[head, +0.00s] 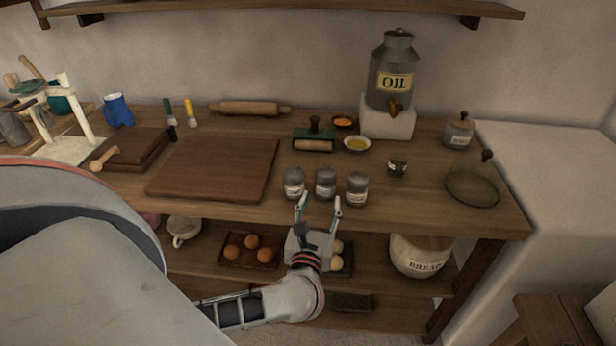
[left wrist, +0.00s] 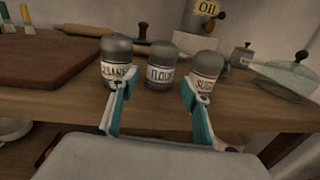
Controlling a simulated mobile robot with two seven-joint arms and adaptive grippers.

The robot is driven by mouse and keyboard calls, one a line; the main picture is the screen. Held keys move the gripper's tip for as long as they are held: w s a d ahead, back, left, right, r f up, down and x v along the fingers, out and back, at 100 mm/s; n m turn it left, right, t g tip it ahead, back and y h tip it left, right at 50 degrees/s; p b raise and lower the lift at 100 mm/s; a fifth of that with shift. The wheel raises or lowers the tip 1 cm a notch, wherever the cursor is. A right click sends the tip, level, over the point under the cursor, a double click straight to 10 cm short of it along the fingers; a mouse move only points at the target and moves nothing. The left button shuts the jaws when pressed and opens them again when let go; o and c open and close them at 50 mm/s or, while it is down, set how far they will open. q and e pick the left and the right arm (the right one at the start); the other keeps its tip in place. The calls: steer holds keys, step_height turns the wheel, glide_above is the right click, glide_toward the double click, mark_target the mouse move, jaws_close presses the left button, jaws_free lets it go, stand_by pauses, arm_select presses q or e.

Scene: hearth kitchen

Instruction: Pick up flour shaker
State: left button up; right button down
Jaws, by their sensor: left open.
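The flour shaker (head: 325,184) is a small jar with a grey lid and a pale label. It stands upright near the table's front edge, the middle one of three alike. In the left wrist view its label reads FLOUR (left wrist: 160,66). The sesame shaker (left wrist: 117,62) stands to its left and the sugar shaker (left wrist: 206,72) to its right. My left gripper (head: 319,203) is open and empty in front of the row, its fingers pointing at it. In the left wrist view the flour shaker shows between the fingertips, beyond them. My right gripper is not in view.
A wooden board (head: 215,168) lies left of the shakers on the table. A small dark jar (head: 397,168) and a glass dome (head: 472,187) stand to the right. A roller (head: 314,142) and an oil dispenser (head: 391,75) are behind. The lower shelf holds eggs and a bread crock (head: 420,254).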

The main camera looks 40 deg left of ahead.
mark_target(324, 190)
arm_select(q)
steer(key=shift+w+a, duration=0.4)
steer(key=shift+w, duration=0.2)
steer(key=x, duration=0.5)
steer(key=shift+w+d+r+p, duration=0.15)
steer(key=shift+r+p, duration=0.1)
steer(key=shift+p, duration=0.15)
steer(key=shift+w+a+f, duration=0.1)
steer(key=shift+w+a, duration=0.15)
steer(key=shift+w, duration=0.25)
steer(key=c, duration=1)
